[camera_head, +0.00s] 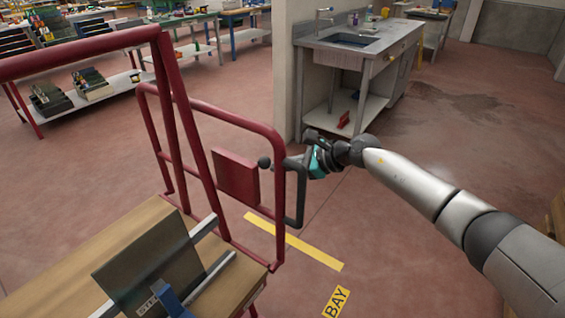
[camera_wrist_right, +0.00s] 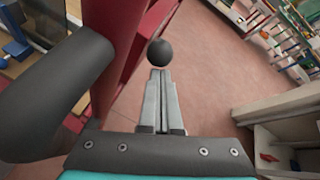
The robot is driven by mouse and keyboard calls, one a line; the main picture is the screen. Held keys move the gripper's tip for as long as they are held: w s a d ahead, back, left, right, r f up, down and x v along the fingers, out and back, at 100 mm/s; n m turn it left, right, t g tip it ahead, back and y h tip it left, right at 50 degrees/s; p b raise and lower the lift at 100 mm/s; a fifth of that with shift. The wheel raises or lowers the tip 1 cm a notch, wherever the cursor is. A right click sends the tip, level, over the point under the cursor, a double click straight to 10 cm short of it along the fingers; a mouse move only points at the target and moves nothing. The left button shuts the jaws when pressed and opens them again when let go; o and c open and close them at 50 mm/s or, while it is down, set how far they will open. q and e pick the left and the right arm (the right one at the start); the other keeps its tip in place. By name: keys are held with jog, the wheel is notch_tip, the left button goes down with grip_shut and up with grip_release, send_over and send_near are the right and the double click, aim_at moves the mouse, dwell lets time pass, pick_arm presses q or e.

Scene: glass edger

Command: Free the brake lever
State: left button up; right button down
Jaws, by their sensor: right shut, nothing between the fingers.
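The brake lever's black ball knob (camera_head: 264,162) shows beside a flat red box (camera_head: 236,177) on the red cart frame (camera_head: 212,110). The lever's shaft is not clearly visible. My right gripper (camera_head: 280,163) is at the knob, to its right, with its fingers shut and empty. In the right wrist view the two fingers (camera_wrist_right: 160,75) lie together and point at the knob (camera_wrist_right: 159,53), which sits just past their tips. I cannot tell whether they touch it. A dark loop handle (camera_head: 299,197) hangs by the gripper; a thick dark bar (camera_wrist_right: 62,90) is close on its left. My left gripper is out of view.
The cart's wooden deck (camera_head: 236,284) carries a dark panel (camera_head: 148,268) with metal bars. Yellow floor tape (camera_head: 295,243) lies below the gripper. A sink bench (camera_head: 362,50) stands behind. The floor right of the cart is open.

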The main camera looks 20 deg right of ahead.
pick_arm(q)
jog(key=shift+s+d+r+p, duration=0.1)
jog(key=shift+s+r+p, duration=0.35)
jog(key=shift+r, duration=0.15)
pick_arm(e)
jog(key=r, duration=0.1)
jog(key=w+a+r, duration=0.1)
jog(key=r, duration=0.1)
jog(key=w+a+r, duration=0.1)
jog(key=shift+w+r, duration=0.2)
jog(key=shift+r, duration=0.05)
jog(key=shift+d, duration=0.1)
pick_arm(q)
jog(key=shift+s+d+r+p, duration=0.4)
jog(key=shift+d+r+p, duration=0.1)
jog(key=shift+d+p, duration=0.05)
pick_arm(e)
jog(key=v, duration=1.5)
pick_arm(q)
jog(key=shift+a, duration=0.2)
pick_arm(e)
jog(key=shift+d+r, duration=0.1)
